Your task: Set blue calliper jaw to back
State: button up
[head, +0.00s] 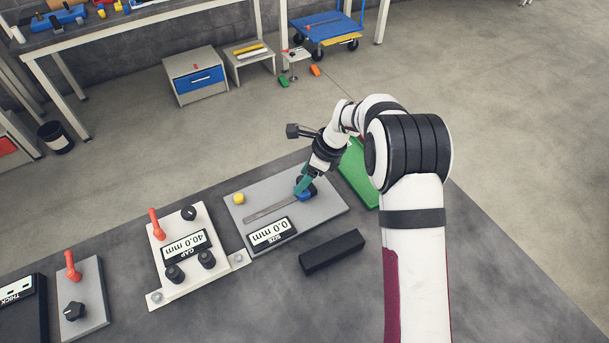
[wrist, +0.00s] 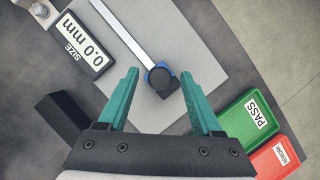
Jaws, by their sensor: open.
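The blue calliper jaw (wrist: 159,70) with a round black knob (wrist: 160,79) sits at one end of a metal rail (wrist: 122,32) on a grey plate (wrist: 190,30). In the head view the jaw (head: 309,192) shows partly behind my gripper (head: 304,182). My gripper's teal fingers (wrist: 158,95) are open in the wrist view, one on each side of the jaw and knob, apart from them. The size display (wrist: 82,45) reads 0.0 mm; it also shows in the head view (head: 272,234).
A black block (head: 332,251) lies in front of the plate. A green PASS tray (wrist: 252,115) and a red tray (wrist: 279,160) stand beside it. A gap unit (head: 186,248) reading 40.0 mm stands left. A yellow button (head: 239,198) is on the plate.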

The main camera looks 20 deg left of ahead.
grip_shut()
jog(key=shift+r, duration=0.1)
dwell(1.3)
